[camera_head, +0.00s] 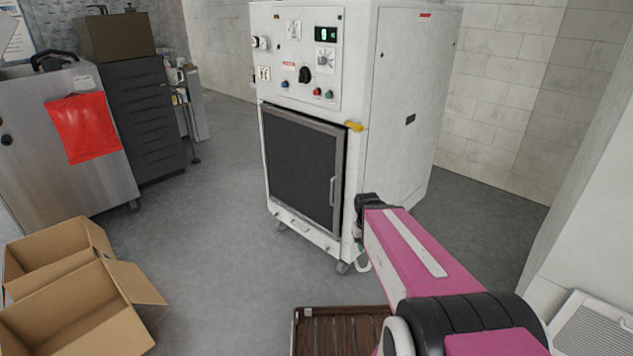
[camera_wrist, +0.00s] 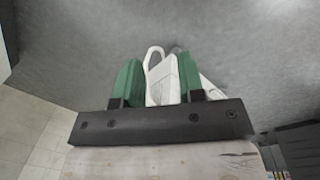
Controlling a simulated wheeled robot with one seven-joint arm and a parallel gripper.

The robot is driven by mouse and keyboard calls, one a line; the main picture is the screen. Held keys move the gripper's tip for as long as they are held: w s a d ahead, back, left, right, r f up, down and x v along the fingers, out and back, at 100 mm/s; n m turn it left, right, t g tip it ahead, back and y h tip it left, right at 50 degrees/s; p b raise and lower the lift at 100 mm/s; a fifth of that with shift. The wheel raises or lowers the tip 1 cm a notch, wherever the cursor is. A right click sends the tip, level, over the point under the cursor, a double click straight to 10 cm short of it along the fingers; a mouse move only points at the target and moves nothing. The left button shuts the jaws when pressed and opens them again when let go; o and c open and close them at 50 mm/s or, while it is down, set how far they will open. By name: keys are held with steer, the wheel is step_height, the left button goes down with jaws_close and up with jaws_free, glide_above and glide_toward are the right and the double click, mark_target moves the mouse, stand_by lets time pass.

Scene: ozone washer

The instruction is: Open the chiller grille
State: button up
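The chiller grille (camera_head: 298,165) is a dark mesh panel in a grey frame on the front of the white machine, in the head view. It looks closed. Its vertical handle (camera_head: 333,191) is on the right side of the frame. A yellow piece (camera_head: 354,126) sticks out by the frame's top right corner. My pink arm reaches to the machine's lower right front edge, its dark end just right of the grille. In the wrist view my green-fingered gripper (camera_wrist: 158,80) has its fingers apart, with a white looped part (camera_wrist: 161,77) between them. Whether they grip it is unclear.
Open cardboard boxes (camera_head: 75,262) stand at the lower left. A brown slatted pallet (camera_head: 335,330) lies on the floor in front, partly behind my arm. A steel cabinet (camera_head: 60,180) stands at the left. The grey floor before the grille is clear.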

steer(key=w+a+f+n+t+h, duration=0.1)
steer(key=w+a+n+h, duration=0.1)
steer(key=w+n+h, duration=0.5)
steer(key=w+a+f+n+t+h, duration=0.1)
steer(key=w+a+n+t+h, duration=0.15)
steer(key=w+n, duration=0.4)
steer(key=w+a+r+n+t+h, duration=0.3)
steer(key=w+a+n+t+h, duration=0.3)
steer(key=w+a+n, duration=0.55)
steer(key=m+y, duration=0.2)
glide_above(331, 203)
steer(key=shift+w+r+t+h, duration=0.15)
steer(key=shift+w+t+h, duration=0.1)
steer(key=shift+w, duration=0.05)
steer(key=shift+c, duration=0.3)
steer(key=shift+d, duration=0.1)
jaws_close()
